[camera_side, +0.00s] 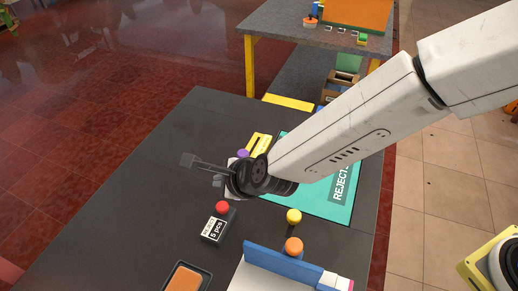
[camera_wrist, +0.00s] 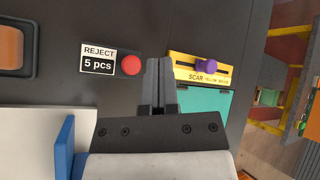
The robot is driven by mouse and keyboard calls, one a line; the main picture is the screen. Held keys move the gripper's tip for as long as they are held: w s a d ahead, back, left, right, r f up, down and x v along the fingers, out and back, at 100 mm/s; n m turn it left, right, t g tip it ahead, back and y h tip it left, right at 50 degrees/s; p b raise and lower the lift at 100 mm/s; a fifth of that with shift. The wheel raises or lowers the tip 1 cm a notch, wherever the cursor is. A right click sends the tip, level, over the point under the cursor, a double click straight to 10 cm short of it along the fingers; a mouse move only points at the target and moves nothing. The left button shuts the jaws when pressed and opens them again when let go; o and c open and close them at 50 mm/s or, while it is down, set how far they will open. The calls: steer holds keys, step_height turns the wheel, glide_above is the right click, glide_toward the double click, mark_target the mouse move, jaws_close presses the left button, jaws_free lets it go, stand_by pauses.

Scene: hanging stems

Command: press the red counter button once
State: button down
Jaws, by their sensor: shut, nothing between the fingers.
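The red counter button (camera_side: 222,207) sits on top of a small dark box with a white label reading "REJECT 5 pcs" (camera_side: 215,229), on the dark table. In the wrist view the red button (camera_wrist: 131,65) is just left of my gripper's fingers, beside its label (camera_wrist: 98,60). My gripper (camera_wrist: 159,62) is shut and empty. In the side view my gripper (camera_side: 187,160) points left, above the table and farther back than the button, apart from it.
A yellow slider plate with a purple knob (camera_wrist: 206,66) lies right of the fingers. A teal mat (camera_side: 338,196) is under my arm. Yellow (camera_side: 294,216) and orange (camera_side: 293,246) knobs, a blue bar (camera_side: 282,265) and an orange block in a dark tray (camera_side: 184,278) stand nearer the front.

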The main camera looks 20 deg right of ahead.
mark_target(226, 207)
steer(key=shift+f, duration=3.05)
steer(key=shift+f, duration=0.15)
steer(key=shift+f, duration=0.3)
steer(key=shift+f, duration=0.6)
stand_by(0.8)
steer(key=shift+r, duration=1.05)
steer(key=shift+r, duration=2.5)
